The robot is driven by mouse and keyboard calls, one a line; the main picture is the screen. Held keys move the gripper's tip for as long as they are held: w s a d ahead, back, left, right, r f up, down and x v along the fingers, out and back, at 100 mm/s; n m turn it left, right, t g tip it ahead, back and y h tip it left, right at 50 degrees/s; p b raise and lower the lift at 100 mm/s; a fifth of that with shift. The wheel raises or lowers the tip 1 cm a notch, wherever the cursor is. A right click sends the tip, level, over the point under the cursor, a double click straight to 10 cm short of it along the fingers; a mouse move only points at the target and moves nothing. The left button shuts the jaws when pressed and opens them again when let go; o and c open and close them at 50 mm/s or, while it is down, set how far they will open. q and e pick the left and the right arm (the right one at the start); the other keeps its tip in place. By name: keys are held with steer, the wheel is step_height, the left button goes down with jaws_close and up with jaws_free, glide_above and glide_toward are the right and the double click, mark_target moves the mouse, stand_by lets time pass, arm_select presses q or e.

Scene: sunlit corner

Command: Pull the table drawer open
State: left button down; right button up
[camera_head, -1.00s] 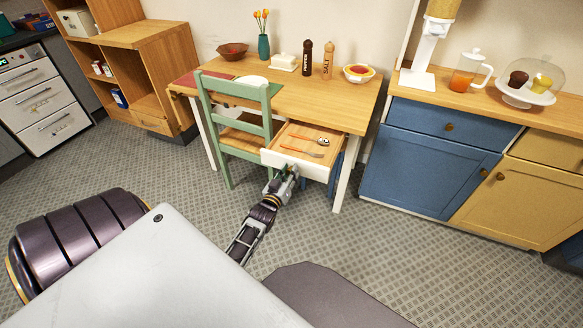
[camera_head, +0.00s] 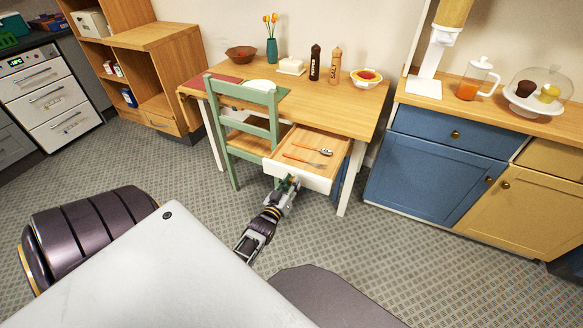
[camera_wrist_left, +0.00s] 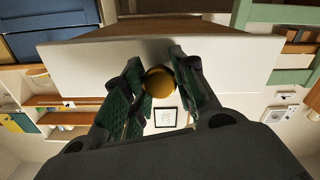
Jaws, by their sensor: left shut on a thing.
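The table (camera_head: 330,105) is wooden with white legs. Its drawer (camera_head: 300,174) has a white front and is pulled well out, with a fork and a spoon (camera_head: 325,151) inside. My left gripper (camera_head: 288,184) is at the drawer front. In the left wrist view its green-padded fingers (camera_wrist_left: 160,88) are shut on the round brass knob (camera_wrist_left: 159,80), against the white drawer front (camera_wrist_left: 235,62). My right gripper is not in view.
A green chair (camera_head: 250,135) stands close to the drawer's left side. A blue and yellow cabinet (camera_head: 425,178) stands to the right. The grey floor (camera_head: 380,250) in front of the drawer is open.

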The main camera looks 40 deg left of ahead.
arm_select(q)
steer(key=shift+f, duration=0.1)
steer(key=c, duration=1.1)
jaws_free()
steer(key=shift+s, duration=0.1)
steer(key=v, duration=1.1)
steer(key=shift+s, duration=0.4)
steer(key=shift+d, duration=0.1)
